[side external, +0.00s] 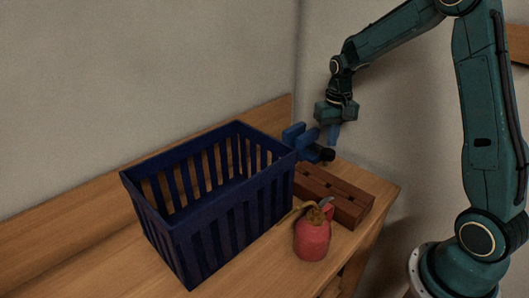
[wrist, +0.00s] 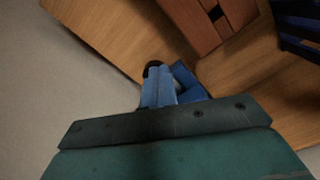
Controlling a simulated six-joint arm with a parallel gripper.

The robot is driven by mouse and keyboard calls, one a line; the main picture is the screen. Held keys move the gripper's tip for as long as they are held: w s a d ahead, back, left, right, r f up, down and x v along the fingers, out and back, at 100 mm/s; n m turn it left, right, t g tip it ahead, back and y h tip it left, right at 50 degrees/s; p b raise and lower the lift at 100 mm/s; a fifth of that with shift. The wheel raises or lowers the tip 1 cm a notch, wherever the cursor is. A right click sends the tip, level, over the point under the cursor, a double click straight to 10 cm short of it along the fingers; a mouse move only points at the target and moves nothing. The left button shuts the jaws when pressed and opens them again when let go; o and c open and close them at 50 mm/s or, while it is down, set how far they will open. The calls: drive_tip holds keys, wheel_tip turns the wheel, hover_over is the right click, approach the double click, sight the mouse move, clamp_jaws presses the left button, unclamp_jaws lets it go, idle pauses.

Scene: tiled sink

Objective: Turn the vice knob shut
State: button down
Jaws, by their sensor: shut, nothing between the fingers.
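The blue vice (side external: 300,138) stands behind the right end of the dark blue basket, with a dark round knob (side external: 327,154) on its right, near side. In the wrist view the vice (wrist: 190,84) is partly hidden behind my fingers, and a dark rounded edge, apparently the knob (wrist: 151,66), shows just past the fingertips. My gripper (side external: 333,143) points down, its blue fingers shut and empty, right beside and slightly above the knob. The shut fingers also show in the wrist view (wrist: 159,80). I cannot tell whether they touch the knob.
The slatted dark blue basket (side external: 215,234) fills the middle of the wooden counter (side external: 92,226). A reddish-brown wooden block (side external: 350,207) lies in front of the vice. A red pot-like object (side external: 311,238) stands near the front edge. The wall (side external: 150,75) is close behind.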

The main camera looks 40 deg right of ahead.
sight(329, 151)
drive_tip(key=shift+r, duration=0.1)
drive_tip(key=d, duration=0.1)
drive_tip(key=s+d+r, duration=0.1)
drive_tip(key=d, duration=0.1)
drive_tip(key=shift+s, duration=0.15)
idle(0.4)
drive_tip(key=shift+f, duration=0.1)
drive_tip(key=shift+f, duration=3.4)
drive_tip(key=shift+w, duration=0.2)
drive_tip(key=shift+w+a, duration=0.3)
drive_tip(key=shift+a, duration=0.5)
drive_tip(key=shift+w+a, duration=0.35)
drive_tip(key=shift+w, duration=0.1)
